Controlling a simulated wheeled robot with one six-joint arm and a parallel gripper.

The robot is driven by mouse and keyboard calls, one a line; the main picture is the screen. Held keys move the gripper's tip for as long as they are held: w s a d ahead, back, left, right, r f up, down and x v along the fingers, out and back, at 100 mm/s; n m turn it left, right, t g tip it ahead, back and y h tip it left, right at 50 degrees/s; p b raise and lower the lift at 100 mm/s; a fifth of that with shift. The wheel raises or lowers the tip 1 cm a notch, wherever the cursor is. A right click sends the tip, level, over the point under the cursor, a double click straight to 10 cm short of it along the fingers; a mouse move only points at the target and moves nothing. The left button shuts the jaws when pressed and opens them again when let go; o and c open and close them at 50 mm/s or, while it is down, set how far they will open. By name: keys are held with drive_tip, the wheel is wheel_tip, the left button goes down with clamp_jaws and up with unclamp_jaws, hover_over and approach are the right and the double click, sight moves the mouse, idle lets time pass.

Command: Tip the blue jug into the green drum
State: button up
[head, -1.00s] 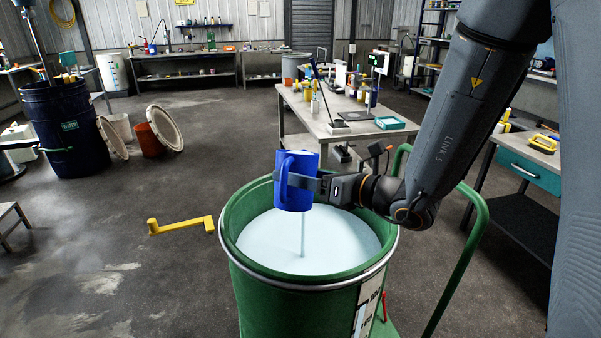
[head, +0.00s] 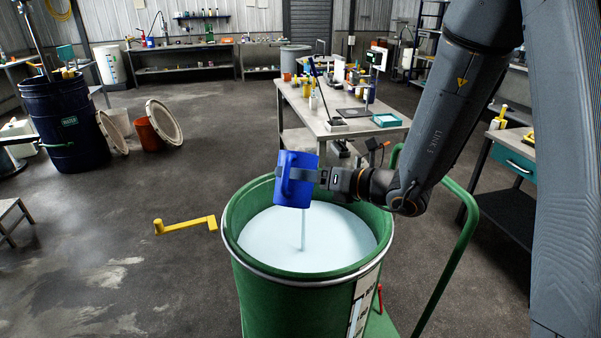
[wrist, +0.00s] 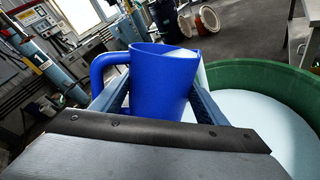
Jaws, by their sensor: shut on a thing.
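The blue jug (head: 297,182) is held over the green drum (head: 300,281), tilted, with a thin pale stream falling from it into the drum. The drum holds a pale bluish-white liquid (head: 270,240) below its rim. My gripper (head: 312,176) is shut around the jug's body from the right. In the wrist view the jug (wrist: 162,85) sits between both fingers, its handle on the left and pale liquid at its mouth. The drum's green rim (wrist: 262,72) is to its right.
A yellow crank handle (head: 185,224) sticks out left of the drum. A green tubular handle (head: 462,240) stands right of it. A workbench (head: 335,128) is behind. A dark blue drum (head: 62,125) and an orange bucket (head: 148,137) stand at left. Open floor lies between.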

drive_tip(key=shift+w+d+f+m+g+p, duration=0.15)
drive_tip(key=shift+m+g+p, duration=0.2)
drive_tip(key=shift+m+p, duration=0.55)
drive_tip(key=shift+w+a+r+m+g+p, duration=0.15)
drive_tip(key=shift+m+g+p, duration=0.25)
drive_tip(key=shift+p, duration=0.85)
drive_tip(key=shift+w+d+f+m+g+p, duration=0.15)
drive_tip(key=shift+m+g+p, duration=0.35)
drive_tip(key=shift+p, duration=0.6)
drive_tip(key=shift+f+m+g+p, duration=0.3)
drive_tip(key=shift+m+g+p, duration=0.35)
drive_tip(key=shift+m+p, duration=0.4)
drive_tip(key=shift+s+f+m+g+p, duration=0.25)
drive_tip(key=shift+m+g+p, duration=0.2)
drive_tip(key=shift+m+p, duration=0.3)
drive_tip(key=shift+s+f+m+g+p, duration=0.1)
drive_tip(key=shift+f+m+g+p, duration=0.3)
drive_tip(key=shift+p, duration=0.5)
drive_tip(key=shift+s+a+f+m+g+y+p, duration=0.2)
drive_tip(key=shift+s+m+g, duration=0.15)
drive_tip(key=shift+m, duration=0.25)
drive_tip(key=shift+s+a+f+m+g+y+p, duration=0.1)
drive_tip(key=shift+s+f+m+g+y+p, duration=0.1)
drive_tip(key=shift+m+g, duration=0.3)
